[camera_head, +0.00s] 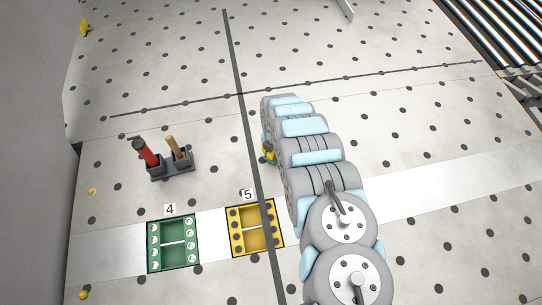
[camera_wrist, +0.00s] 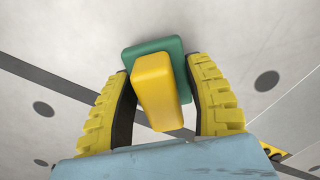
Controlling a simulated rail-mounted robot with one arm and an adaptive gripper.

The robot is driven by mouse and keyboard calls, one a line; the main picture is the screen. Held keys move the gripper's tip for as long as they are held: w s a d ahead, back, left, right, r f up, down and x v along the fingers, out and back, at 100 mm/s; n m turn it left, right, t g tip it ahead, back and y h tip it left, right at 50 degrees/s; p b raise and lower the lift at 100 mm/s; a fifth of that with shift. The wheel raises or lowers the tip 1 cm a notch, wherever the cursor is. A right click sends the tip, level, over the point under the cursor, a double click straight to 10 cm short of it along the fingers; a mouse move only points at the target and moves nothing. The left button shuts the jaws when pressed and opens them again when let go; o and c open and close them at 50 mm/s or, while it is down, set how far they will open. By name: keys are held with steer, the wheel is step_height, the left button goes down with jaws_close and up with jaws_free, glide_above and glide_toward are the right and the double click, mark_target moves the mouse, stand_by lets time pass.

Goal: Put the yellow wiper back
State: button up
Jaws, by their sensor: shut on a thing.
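The wiper has a yellow block-shaped handle (camera_wrist: 157,92) on a green pad (camera_wrist: 134,54) in the wrist view. My gripper (camera_wrist: 160,68) is shut on it, with one yellow ridged finger on each side of the handle. The wiper is above the pale perforated surface; its exact height is hard to tell. In the head view my arm hides most of the gripper, and only a small yellow and green patch shows beyond its left side. A yellow tray (camera_head: 256,241) marked 5 lies left of my arm. A green tray (camera_head: 174,243) marked 4 lies left of that.
A dark holder (camera_head: 171,171) with a red-handled tool (camera_head: 145,152) and a wooden-handled tool (camera_head: 173,147) stands behind the trays. Rollers (camera_head: 500,40) line the far right. A grey wall bounds the left. The surface behind the holder is mostly clear.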

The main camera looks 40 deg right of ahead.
steer(key=shift+f, duration=0.45)
steer(key=shift+f, duration=0.1)
steer(key=shift+f, duration=0.15)
steer(key=o, duration=1.1)
steer(key=shift+r+b, duration=1.1)
steer(key=shift+r, duration=5.1)
